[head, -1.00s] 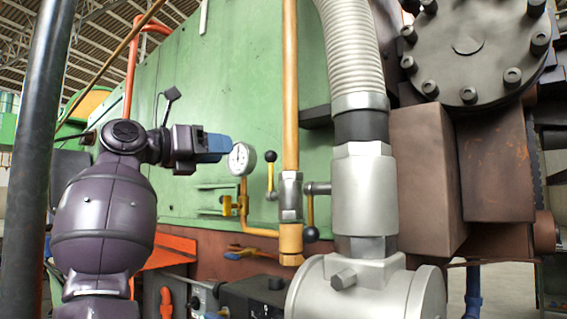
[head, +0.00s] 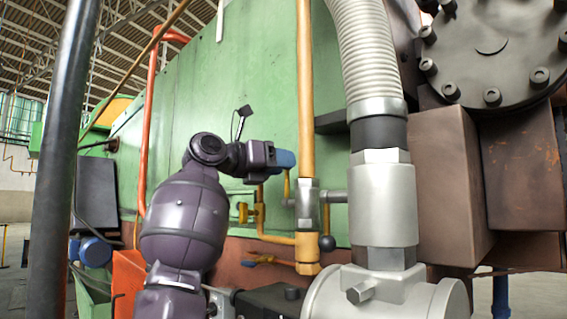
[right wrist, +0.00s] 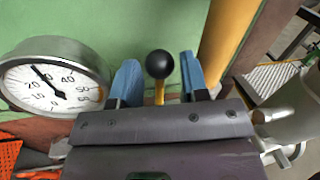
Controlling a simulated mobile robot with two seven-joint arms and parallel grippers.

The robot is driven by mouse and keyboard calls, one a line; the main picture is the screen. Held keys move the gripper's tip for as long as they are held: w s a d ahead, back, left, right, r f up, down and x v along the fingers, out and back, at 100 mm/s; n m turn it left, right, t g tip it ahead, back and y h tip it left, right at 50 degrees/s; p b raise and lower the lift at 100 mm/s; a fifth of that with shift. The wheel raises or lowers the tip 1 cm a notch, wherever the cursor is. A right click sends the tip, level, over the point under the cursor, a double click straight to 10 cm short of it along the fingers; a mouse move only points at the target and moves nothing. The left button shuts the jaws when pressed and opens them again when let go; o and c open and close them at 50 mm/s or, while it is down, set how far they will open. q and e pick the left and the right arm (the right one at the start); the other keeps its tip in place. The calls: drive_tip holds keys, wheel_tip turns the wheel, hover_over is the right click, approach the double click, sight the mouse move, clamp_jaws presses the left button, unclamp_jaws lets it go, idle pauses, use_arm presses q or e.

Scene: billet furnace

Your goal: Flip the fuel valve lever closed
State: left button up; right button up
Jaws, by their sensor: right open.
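A yellow valve lever with a black ball knob (right wrist: 159,64) stands upright between the two blue fingertips of my right gripper (right wrist: 160,78) in the right wrist view. The fingers are open, with a gap on both sides of the knob. In the head view my right gripper (head: 285,160) covers the knob, and only the lower yellow stem (head: 287,187) shows beneath it. A second lever points down with its black ball (head: 327,243) beside the vertical yellow pipe (head: 306,90). I cannot tell from labels which is the fuel valve lever. My left gripper is out of view.
A round pressure gauge (right wrist: 52,84) sits close left of the fingers in the right wrist view. A thick silver fitting with ribbed hose (head: 381,205) stands right of the pipe. The green panel (head: 255,75) lies behind. A dark post (head: 63,150) stands at left.

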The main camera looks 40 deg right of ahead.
drive_tip(key=shift+d, duration=0.5)
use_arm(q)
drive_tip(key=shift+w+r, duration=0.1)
use_arm(e)
clamp_jaws()
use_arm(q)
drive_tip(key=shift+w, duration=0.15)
use_arm(e)
drive_tip(key=shift+a, duration=0.1)
